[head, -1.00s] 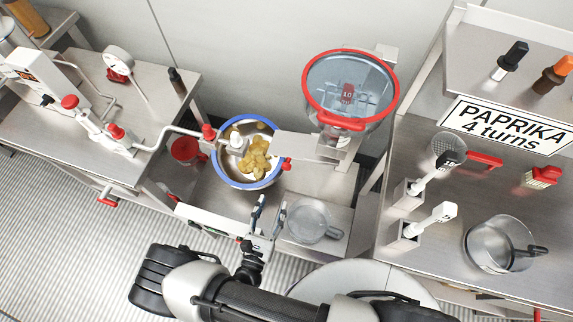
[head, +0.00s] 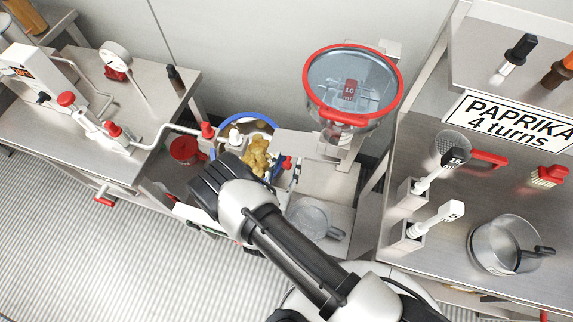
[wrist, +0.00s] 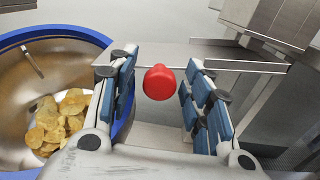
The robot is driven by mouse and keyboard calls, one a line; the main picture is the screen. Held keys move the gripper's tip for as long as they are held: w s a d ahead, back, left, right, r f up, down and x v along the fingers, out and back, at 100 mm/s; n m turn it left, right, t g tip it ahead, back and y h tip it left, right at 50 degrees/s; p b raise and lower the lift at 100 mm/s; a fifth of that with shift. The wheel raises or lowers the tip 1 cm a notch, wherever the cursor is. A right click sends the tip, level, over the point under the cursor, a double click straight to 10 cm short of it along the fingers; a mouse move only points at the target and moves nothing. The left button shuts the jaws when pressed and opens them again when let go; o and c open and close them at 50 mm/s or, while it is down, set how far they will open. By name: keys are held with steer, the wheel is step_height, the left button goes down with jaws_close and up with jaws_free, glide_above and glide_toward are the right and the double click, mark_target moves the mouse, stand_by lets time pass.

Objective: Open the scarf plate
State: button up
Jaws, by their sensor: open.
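The scarf plate (head: 300,143) is a flat grey metal plate between the blue-rimmed drum and the hopper. Its red knob (head: 287,162) shows at the plate's near left end. In the wrist view the knob (wrist: 160,82) sits between the two blue-padded fingers of my gripper (wrist: 159,64), with a visible gap on each side. The plate (wrist: 225,56) runs across behind it. My gripper is open and holds nothing. In the head view my wrist hides part of the drum and most of the gripper.
The blue-rimmed drum (head: 247,118) holds yellow chips (head: 257,155) just left of the knob. The red-rimmed clear hopper (head: 352,82) stands behind on the right. A clear jug (head: 310,217) sits close by. A bent pipe with red fittings (head: 165,131) reaches in from the left.

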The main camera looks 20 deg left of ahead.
steer(key=shift+c, duration=0.2)
jaws_close()
stand_by(0.3)
